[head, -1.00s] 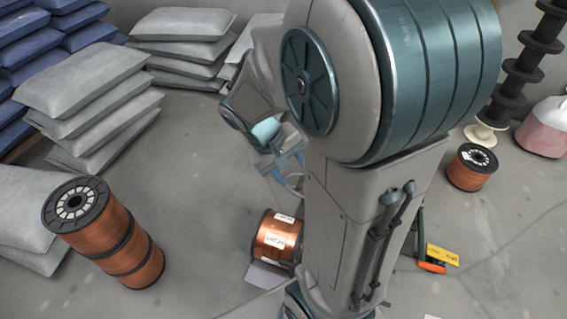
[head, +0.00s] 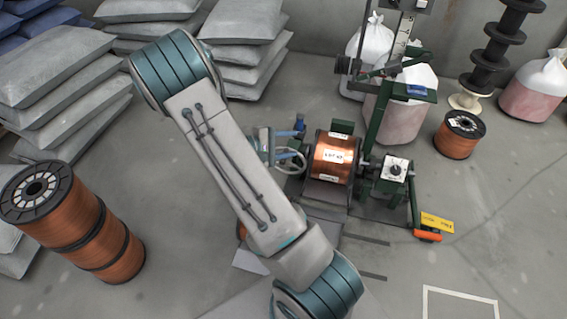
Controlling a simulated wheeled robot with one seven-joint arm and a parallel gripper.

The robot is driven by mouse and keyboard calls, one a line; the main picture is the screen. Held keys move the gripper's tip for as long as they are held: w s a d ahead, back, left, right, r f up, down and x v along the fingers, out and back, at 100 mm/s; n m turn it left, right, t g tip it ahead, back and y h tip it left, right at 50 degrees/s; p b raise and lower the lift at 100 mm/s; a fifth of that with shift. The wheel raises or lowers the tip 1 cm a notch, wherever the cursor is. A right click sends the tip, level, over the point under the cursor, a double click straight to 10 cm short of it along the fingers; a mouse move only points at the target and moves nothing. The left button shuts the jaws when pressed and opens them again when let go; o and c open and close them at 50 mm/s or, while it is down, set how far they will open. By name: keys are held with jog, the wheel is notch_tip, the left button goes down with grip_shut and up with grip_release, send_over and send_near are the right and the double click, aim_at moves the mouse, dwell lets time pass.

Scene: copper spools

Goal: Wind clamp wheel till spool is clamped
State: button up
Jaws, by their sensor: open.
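A copper spool (head: 335,158) with white labels sits on its side in the green winding stand (head: 373,120), between dark flanges. The clamp wheel (head: 291,161), a pale spoked handwheel, is at the left of this spool, partly covered by my arm. My gripper (head: 266,143) shows only in part beside the wheel's upper left, past the edge of my forearm. Its jaws are open; whether a fingertip touches the wheel cannot be told. Whether the clamp presses on the spool's left side cannot be told either.
Stacked copper spools (head: 72,222) stand at the left, and one spool (head: 459,134) stands at the right. Grey sacks (head: 235,45) are piled behind. A yellow sign (head: 437,222) lies by the stand's right foot. The floor at front right is clear, with a white outline.

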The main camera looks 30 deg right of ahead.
jog(key=w+d+f+n+t+h+b, duration=0.1)
jog(key=w+f+n+t+h+b, duration=0.15)
jog(key=f, duration=0.55)
jog(key=w+d+f+n+t+h+b, duration=0.1)
jog(key=w+f+n+t+b, duration=0.25)
jog(key=f, duration=0.35)
jog(key=n+t+y+b, duration=0.4)
jog(key=n+t+b, duration=0.1)
jog(key=n+t, duration=0.3)
send_near(282, 163)
jog(key=b+x, duration=0.4)
jog(key=x, duration=0.8)
jog(key=shift+w+d+f, duration=0.15)
jog(key=shift+w+f, duration=0.05)
jog(key=shift+w+d+r, duration=0.1)
jog(key=shift+w+d, duration=0.2)
jog(key=shift+d, duration=0.05)
